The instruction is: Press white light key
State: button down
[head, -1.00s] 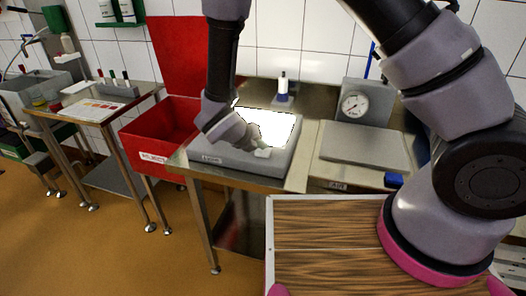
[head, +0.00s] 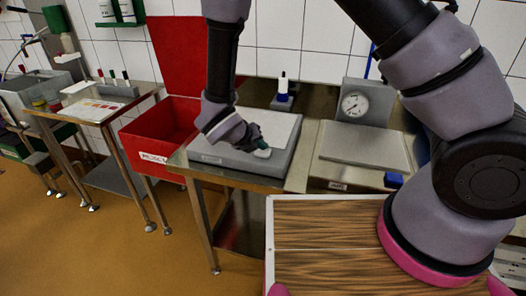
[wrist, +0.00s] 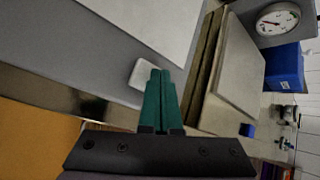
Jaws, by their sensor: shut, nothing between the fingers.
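The white key (head: 262,153) sits on the front right corner of the grey light box (head: 225,158). In the wrist view the key (wrist: 141,74) lies just left of my fingertips and is partly covered by them. The light box's flat panel (head: 275,125) is pale and unlit; it also shows in the wrist view (wrist: 160,22). My gripper (wrist: 160,73) has green fingers, shut together and empty, with the tips at the key's edge. I cannot tell whether they touch it. In the head view my gripper (head: 257,142) is small and partly hidden by my wrist.
A scale with a round dial (head: 356,103) stands right of the light box, with a small blue block (head: 393,180) at its front. A red reject bin (head: 160,130) stands to the left. A bottle (head: 283,88) stands behind the box.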

aim_at(262, 153)
jog(key=shift+r, duration=0.6)
jog(key=shift+r, duration=3)
